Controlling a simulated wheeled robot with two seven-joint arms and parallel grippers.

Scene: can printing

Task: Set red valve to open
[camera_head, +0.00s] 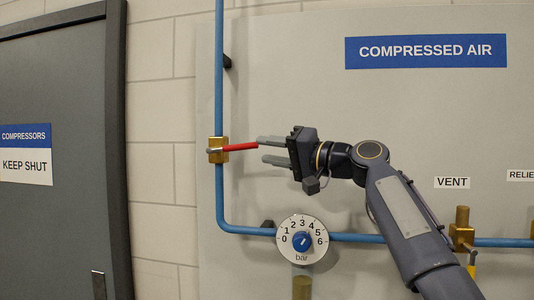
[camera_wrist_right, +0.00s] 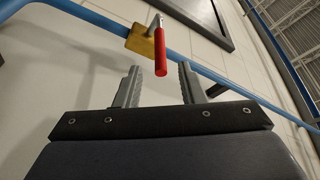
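The red valve handle (camera_head: 240,147) sticks out to the right from a brass valve body (camera_head: 218,150) on the vertical blue pipe. The handle lies nearly level, crosswise to that pipe. My right gripper (camera_head: 263,149) is open, its fingers pointing left at the handle's free end. In the right wrist view, the red handle (camera_wrist_right: 160,52) points toward the gap between the two fingertips (camera_wrist_right: 159,67). Its tip is at about the mouth of the gap, with clear space on both sides. Nothing is gripped. My left gripper is not in view.
A gauge dial (camera_head: 302,239) sits on the blue pipe below the gripper. A second brass valve (camera_head: 462,230) with a yellow handle is at the right, under a VENT label (camera_head: 452,183). A grey door (camera_head: 55,150) stands at the left.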

